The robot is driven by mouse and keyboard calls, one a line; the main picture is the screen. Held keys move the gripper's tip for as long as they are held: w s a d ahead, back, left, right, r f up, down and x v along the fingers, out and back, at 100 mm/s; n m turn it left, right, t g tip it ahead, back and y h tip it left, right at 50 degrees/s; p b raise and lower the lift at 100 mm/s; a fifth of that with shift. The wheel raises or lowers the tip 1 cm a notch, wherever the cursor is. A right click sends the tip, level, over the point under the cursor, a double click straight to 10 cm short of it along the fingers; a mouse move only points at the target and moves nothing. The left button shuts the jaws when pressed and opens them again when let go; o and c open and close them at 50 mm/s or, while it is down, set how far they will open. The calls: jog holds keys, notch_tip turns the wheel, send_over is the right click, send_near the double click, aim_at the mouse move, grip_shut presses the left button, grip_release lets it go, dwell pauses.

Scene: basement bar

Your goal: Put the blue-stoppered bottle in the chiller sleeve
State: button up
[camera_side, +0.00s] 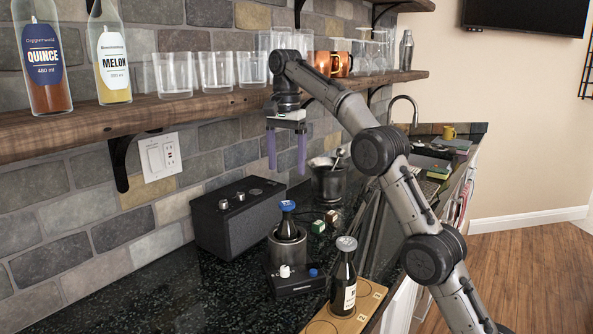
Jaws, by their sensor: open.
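The blue-stoppered bottle (287,228) is dark and stands upright inside the metal chiller sleeve (287,254). Its neck, shoulder and blue stopper show above the rim, and its lower part is hidden by the sleeve wall. My gripper (287,170) is above the bottle, pointing down, with its two purple fingers apart and nothing between them. The fingertips are clear of the stopper.
A dark bottle (343,285) with a grey stopper stands on a numbered wooden board (369,301). A black box with knobs (296,284) sits in front of the sleeve, a black speaker (238,219) to its left. A metal bucket (328,183) stands behind. A shelf (130,118) holds bottles and glasses.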

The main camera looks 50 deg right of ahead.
jog(key=s+a+r+n+t, duration=0.1)
jog(key=s+a+n, duration=0.3)
jog(key=s, duration=0.3)
jog(key=s+a+r+n+t, duration=0.2)
jog(key=s+a+n, duration=0.2)
jog(key=s, duration=0.3)
jog(key=s+a+f+n+t, duration=0.1)
jog(key=s+a+f+n, duration=0.1)
jog(key=s+f+n, duration=0.2)
jog(key=s+a+f+n+t, duration=0.1)
jog(key=s+f+n, duration=0.3)
jog(key=s+f, duration=0.7)
jog(key=s+a, duration=0.1)
jog(key=s, duration=0.2)
jog(key=shift+s+a+t, duration=0.25)
jog(key=shift+a+t, duration=0.05)
jog(key=shift+a, duration=0.05)
